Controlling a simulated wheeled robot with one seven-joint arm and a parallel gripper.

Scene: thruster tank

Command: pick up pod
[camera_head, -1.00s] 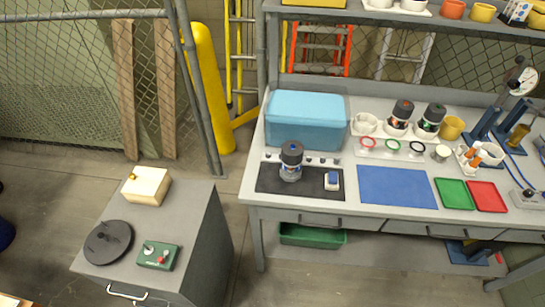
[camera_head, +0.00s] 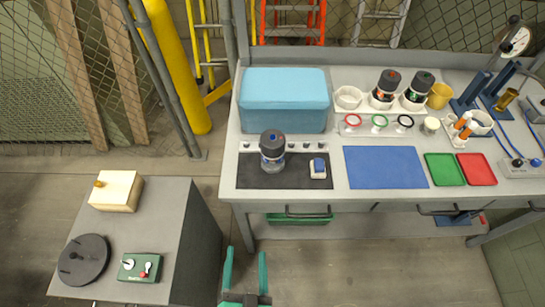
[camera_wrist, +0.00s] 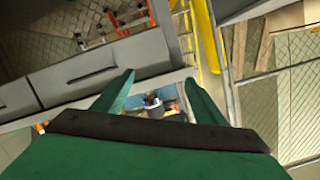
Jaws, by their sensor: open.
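A clear pod with a dark cap and blue mark (camera_head: 272,150) stands upright on the black mat (camera_head: 245,178) at the left of the bench. Two more dark-capped pods, one with red (camera_head: 387,87) and one with green (camera_head: 420,88), stand in white holders further back. My gripper (camera_head: 245,252) has green fingers, spread apart and empty, low in front of the bench and clear of the pods. The fingers also show in the wrist view (camera_wrist: 160,82); a small blue and dark shape beyond them is too small to identify.
A blue lidded box (camera_head: 284,105) stands behind the black mat, and a small white-and-blue item (camera_head: 318,168) lies right of the pod. A blue mat (camera_head: 386,167) is further right. A grey cabinet (camera_head: 185,235) stands at left, with open floor right of it.

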